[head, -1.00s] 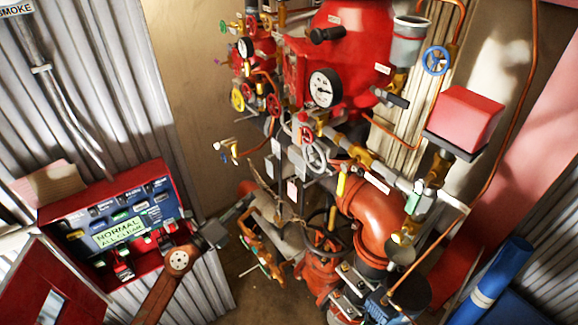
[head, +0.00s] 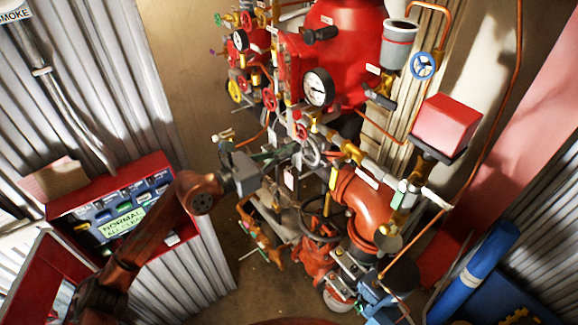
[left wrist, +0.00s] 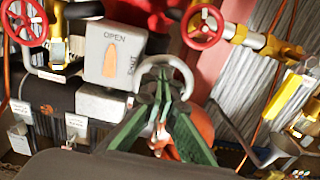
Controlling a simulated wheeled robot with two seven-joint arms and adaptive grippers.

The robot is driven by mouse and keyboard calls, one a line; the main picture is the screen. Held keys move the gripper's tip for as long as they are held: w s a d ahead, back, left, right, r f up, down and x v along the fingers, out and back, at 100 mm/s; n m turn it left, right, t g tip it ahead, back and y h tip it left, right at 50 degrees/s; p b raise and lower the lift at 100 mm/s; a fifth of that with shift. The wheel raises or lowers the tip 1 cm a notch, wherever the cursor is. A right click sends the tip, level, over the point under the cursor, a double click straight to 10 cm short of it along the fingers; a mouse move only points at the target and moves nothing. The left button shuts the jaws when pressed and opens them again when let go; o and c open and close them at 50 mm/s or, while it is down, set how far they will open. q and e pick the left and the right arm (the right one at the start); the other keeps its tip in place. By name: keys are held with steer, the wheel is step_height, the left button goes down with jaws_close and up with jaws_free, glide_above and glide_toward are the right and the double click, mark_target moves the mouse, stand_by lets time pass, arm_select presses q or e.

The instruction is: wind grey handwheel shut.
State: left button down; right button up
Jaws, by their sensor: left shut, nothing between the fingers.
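The grey handwheel (head: 313,153) sits on the valve assembly in the middle of the head view. My left gripper (head: 294,149) reaches in from the left, its tips at the wheel's left side. In the left wrist view, the wheel's pale grey rim (left wrist: 182,68) arcs over the fingertips of my left gripper (left wrist: 160,78). The green fingers are shut with nothing between them and overlap the wheel's opening in the picture. I cannot tell whether they touch the rim. The lower part of the wheel is hidden behind the fingers. My right gripper is not in view.
A grey box (left wrist: 112,57) marked OPEN and SHUT, with an orange pointer, is beside the wheel. Red handwheels (left wrist: 203,27) and a pressure gauge (head: 319,87) are close above. A large orange pipe (head: 362,198) stands at lower right. A red alarm panel (head: 150,165) is at left.

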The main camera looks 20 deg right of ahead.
mark_target(316, 159)
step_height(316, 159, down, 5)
steer(key=b, duration=0.4)
arm_select(q)
steer(key=f, duration=0.2)
steer(key=f+p, duration=0.1)
steer(key=f, duration=0.3)
steer(key=shift+s+p, duration=0.4)
steer(key=s+d+r+p, duration=0.1)
steer(key=p, duration=0.2)
steer(key=s+r+p, duration=0.1)
steer(key=r+p, duration=0.1)
steer(key=p, duration=0.1)
steer(key=shift+s+d, duration=0.35)
steer(key=shift+s+d+r+p, duration=0.25)
steer(key=shift+s+p, duration=0.2)
steer(key=shift+p, duration=0.3)
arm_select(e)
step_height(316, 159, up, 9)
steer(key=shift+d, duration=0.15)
arm_select(q)
steer(key=shift+w+d, duration=0.1)
steer(key=shift+w+d, duration=0.2)
steer(key=shift+d, duration=0.4)
